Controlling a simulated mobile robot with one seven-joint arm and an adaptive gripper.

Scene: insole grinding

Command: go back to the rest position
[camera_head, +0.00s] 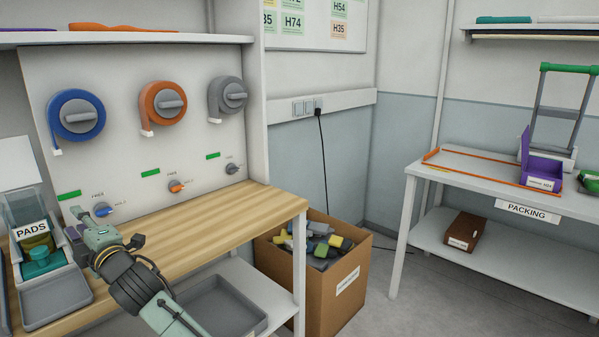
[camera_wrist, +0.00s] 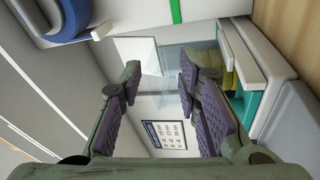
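My gripper (camera_head: 82,222) is over the left part of the wooden bench (camera_head: 205,225), close to the knob panel and just right of the PADS dispenser (camera_head: 34,240). In the wrist view my gripper (camera_wrist: 160,80) shows two purple-padded fingers spread apart with nothing between them. The dispenser's clear bin and yellow and teal pads also show in the wrist view (camera_wrist: 245,75), right of the fingers. My arm covers part of the bench front.
A panel with blue (camera_head: 76,115), orange (camera_head: 162,107) and grey (camera_head: 228,98) reels stands behind the bench. A cardboard box (camera_head: 345,285) of offcuts stands right of the bench. A packing table (camera_head: 470,172) is at the right. The bench's right part is clear.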

